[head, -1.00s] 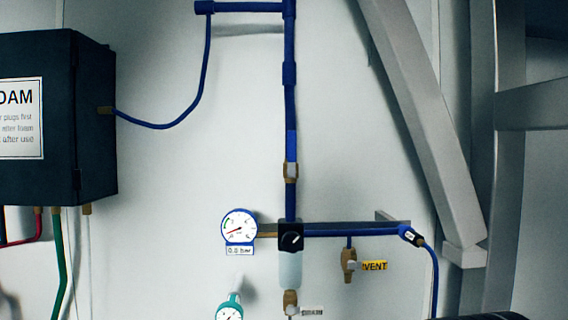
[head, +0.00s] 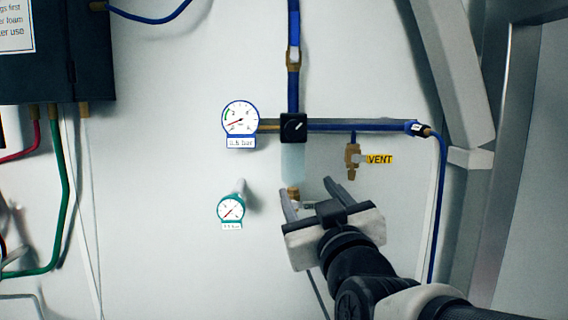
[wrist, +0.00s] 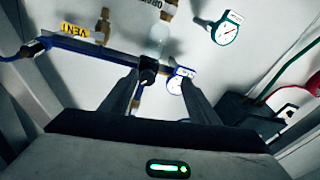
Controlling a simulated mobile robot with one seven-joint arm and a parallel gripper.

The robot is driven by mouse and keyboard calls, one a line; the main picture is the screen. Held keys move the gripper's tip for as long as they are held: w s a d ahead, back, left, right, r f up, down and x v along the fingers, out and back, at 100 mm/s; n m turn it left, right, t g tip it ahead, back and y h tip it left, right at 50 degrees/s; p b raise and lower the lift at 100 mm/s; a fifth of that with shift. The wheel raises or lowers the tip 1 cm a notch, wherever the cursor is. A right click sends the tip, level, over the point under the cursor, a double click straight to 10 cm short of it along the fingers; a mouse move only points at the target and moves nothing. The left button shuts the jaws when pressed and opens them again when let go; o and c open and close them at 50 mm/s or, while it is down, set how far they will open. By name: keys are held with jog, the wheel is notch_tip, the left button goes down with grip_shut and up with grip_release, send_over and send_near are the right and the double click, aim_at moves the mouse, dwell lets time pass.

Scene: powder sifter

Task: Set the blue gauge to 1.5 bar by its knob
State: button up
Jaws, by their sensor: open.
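The blue gauge (head: 240,118) is a white dial in a blue rim on the wall. Its needle points to the lower left; the label below is too blurred to read surely. To its right is a black square knob (head: 294,127) with a white pointer mark, on the blue pipe above a clear bowl. My gripper (head: 306,190) is open and empty, below the knob in the head view. In the upside-down wrist view, the knob (wrist: 148,70) appears between the fingertips (wrist: 153,76), and the blue gauge (wrist: 177,82) beside the right finger. No contact is visible.
A teal gauge (head: 231,209) sits at the lower left of the knob. A brass vent valve (head: 352,160) with a yellow VENT tag (head: 379,159) hangs to the right. A dark box (head: 62,50) with hoses is at the left; a metal post (head: 455,80) stands at the right.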

jog(key=r+t+b, duration=0.2)
jog(key=t, duration=0.1)
jog(key=p, duration=0.6)
send_near(295, 132)
jog(key=shift+h, duration=0.3)
jog(key=x, duration=0.9)
jog(key=shift+a, duration=0.1)
jog(key=shift+c, duration=0.2)
jog(key=c, duration=1)
